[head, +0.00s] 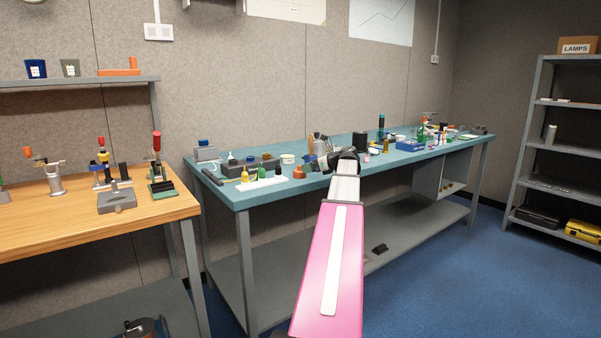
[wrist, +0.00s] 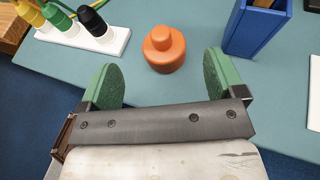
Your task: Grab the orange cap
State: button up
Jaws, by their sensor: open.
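The orange cap (wrist: 164,50) stands upright on the teal bench top, a wide round base with a narrower knob on top. In the head view the cap (head: 299,172) is small, near the bench's front edge. My gripper (wrist: 163,78) is open, with green pads apart. In the wrist view the cap is just beyond the fingertips, roughly centred between them and not touching either. In the head view my pink arm reaches to the bench, and the fingers are hard to make out there.
A white rack (wrist: 108,40) with yellow, green and black bottles stands left of the cap. A blue open container (wrist: 256,30) stands close on its right. A wooden bench (head: 140,212) is further left.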

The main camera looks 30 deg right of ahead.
aim_at(300, 171)
jog(key=x, duration=0.6)
jog(key=shift+w+r, duration=0.15)
jog(key=shift+w, duration=0.2)
jog(key=c, duration=1)
